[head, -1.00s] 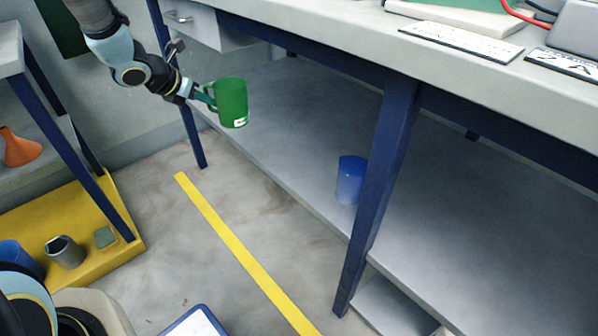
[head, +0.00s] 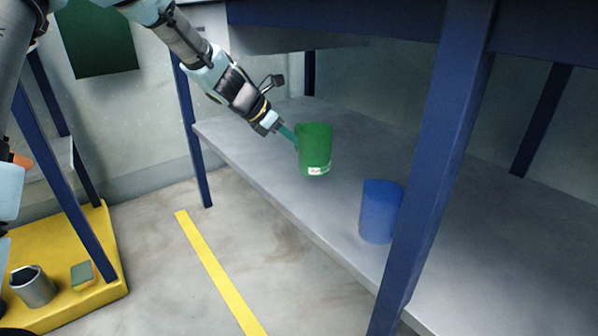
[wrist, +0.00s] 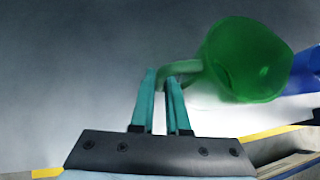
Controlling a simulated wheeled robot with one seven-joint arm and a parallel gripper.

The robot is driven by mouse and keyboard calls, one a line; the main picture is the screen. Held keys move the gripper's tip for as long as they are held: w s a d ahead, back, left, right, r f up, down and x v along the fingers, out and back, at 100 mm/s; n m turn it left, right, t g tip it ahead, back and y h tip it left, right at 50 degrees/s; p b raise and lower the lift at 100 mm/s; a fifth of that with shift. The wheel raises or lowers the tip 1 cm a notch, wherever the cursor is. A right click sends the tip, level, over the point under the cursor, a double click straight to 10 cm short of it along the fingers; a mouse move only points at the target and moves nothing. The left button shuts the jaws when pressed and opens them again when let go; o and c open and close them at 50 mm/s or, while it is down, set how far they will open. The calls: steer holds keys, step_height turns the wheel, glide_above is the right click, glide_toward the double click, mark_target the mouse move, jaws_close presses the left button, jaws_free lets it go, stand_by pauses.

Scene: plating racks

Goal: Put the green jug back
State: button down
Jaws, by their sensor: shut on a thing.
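The green jug (head: 316,148) is upright, with a small white label low on its side. My gripper (head: 293,136) is shut on the jug's handle, at the jug's left side in the head view. In the wrist view my gripper's teal fingers (wrist: 168,88) close around the handle, and the jug (wrist: 248,62) shows to their right. The jug appears over the grey lower shelf (head: 265,150) of the bench. I cannot tell whether its base touches the shelf.
A blue container (head: 380,212) stands on the same shelf, partly behind a dark blue bench leg (head: 432,165). The shelf between jug and container looks clear. At left, a yellow platform (head: 75,300) holds a grey cup (head: 33,286) and a sponge (head: 83,275).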

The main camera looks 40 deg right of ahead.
step_height(320, 180, down, 6)
steer(key=b, duration=0.2)
steer(key=shift+r+b, duration=0.15)
steer(key=shift+b, duration=0.2)
steer(key=c, duration=0.9)
jaws_free()
steer(key=p+v, duration=0.4)
steer(key=v, duration=0.8)
steer(key=shift+p, duration=0.3)
steer(key=shift+a, duration=0.1)
